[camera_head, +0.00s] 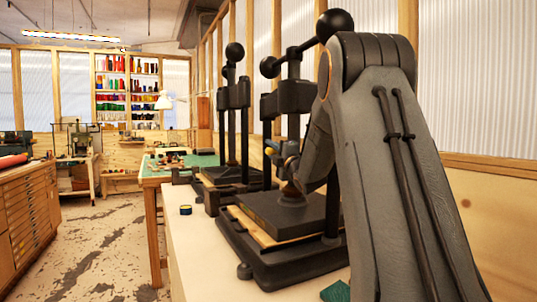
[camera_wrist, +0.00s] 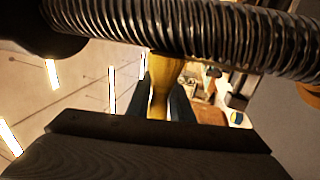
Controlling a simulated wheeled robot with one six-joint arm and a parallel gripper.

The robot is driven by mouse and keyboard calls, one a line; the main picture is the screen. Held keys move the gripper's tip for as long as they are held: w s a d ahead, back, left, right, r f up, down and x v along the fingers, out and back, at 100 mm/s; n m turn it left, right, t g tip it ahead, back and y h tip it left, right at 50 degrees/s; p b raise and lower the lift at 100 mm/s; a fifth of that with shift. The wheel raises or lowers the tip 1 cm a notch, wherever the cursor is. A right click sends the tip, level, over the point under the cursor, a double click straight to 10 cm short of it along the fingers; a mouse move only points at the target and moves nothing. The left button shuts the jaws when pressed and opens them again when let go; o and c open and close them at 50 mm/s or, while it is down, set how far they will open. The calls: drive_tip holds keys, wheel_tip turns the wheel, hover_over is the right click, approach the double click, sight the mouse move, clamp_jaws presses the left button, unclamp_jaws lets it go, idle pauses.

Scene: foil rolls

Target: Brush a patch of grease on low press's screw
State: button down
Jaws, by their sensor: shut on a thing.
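A threaded metal screw (camera_wrist: 200,28) runs across the top of the wrist view. My gripper (camera_wrist: 164,100) is shut on a yellow brush handle (camera_wrist: 160,84), whose far end reaches the screw's lower edge in the picture. Whether the bristles touch the screw is hidden, and I make out no grease patch. In the head view, my gripper (camera_head: 276,150) is at the near black press (camera_head: 300,262), between its platen and its upper crossbar. My arm covers much of that press's right side. A small dark tin with a yellow band (camera_head: 186,210) stands on the bench.
A second black press (camera_head: 226,178) stands behind the near one. The pale bench top (camera_head: 195,245) is clear around the tin. A green-topped table (camera_head: 155,172) is farther back. In the wrist view, a wide dark block (camera_wrist: 160,150) fills the bottom.

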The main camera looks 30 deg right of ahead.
drive_tip(key=shift+a+f+b, duration=0.1)
drive_tip(key=shift+b, duration=1.5)
wheel_tip(320, 180, down, 9)
drive_tip(key=b, duration=0.9)
drive_tip(key=shift+d+f, duration=0.15)
drive_tip(key=shift+d, duration=0.1)
drive_tip(key=shift+a, duration=0.15)
drive_tip(key=a+b, duration=0.2)
drive_tip(key=a, duration=0.4)
drive_tip(key=shift+b, duration=0.3)
drive_tip(key=shift+a, duration=0.1)
